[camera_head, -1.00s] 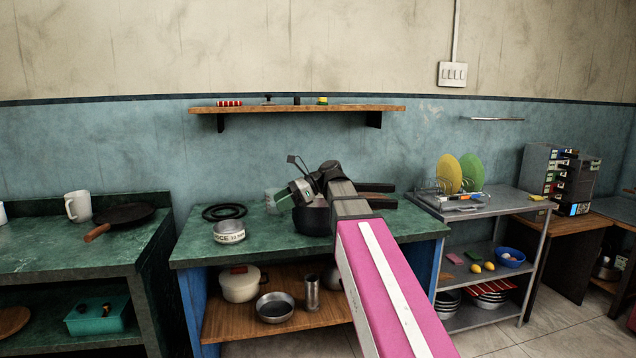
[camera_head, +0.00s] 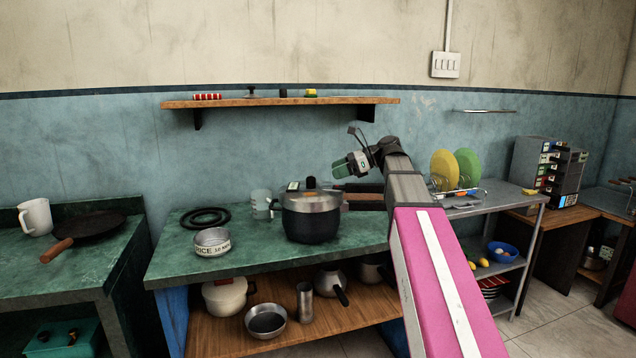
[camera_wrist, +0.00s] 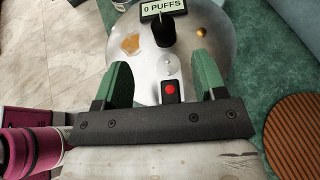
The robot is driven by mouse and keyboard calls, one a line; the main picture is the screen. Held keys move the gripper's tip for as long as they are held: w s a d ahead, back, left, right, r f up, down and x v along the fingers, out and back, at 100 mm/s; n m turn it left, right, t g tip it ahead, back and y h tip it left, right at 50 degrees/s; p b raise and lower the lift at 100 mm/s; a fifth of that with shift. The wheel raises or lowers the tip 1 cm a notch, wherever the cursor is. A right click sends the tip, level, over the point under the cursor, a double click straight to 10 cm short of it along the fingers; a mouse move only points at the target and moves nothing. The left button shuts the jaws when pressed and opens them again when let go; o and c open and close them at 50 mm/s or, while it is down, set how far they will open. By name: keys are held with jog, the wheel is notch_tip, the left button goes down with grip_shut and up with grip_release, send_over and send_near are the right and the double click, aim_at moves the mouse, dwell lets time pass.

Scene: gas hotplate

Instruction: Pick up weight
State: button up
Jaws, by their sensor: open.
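A dark pressure cooker (camera_head: 311,222) with a silver lid stands on the green-topped counter. A small black upright cylinder (camera_head: 311,182) on its lid appears to be the weight; it also shows in the wrist view (camera_wrist: 168,30), in front of a "0 PUFFS" display (camera_wrist: 163,9). My gripper (camera_head: 338,168) is up and to the right of the lid in the head view. In the wrist view my gripper (camera_wrist: 160,68) is open, green fingers apart with nothing between them. The black cylinder lies beyond the fingertips, apart from them.
The cooker's handles (camera_head: 362,196) stick out right. A rice bowl (camera_head: 212,242), black rings (camera_head: 205,217) and a clear cup (camera_head: 261,203) stand left of it. A wall shelf (camera_head: 280,103) hangs above with small items. The front of the counter is clear.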

aim_at(311, 178)
jog(key=x, duration=0.4)
jog(key=shift+a, duration=0.1)
jog(key=shift+r+x, duration=0.15)
jog(key=shift+x, duration=1.2)
jog(key=shift+r+x, duration=0.15)
jog(key=shift+x, duration=1.2)
jog(key=shift+w+a, duration=0.1)
jog(key=shift+w, duration=0.1)
jog(key=c, duration=1)
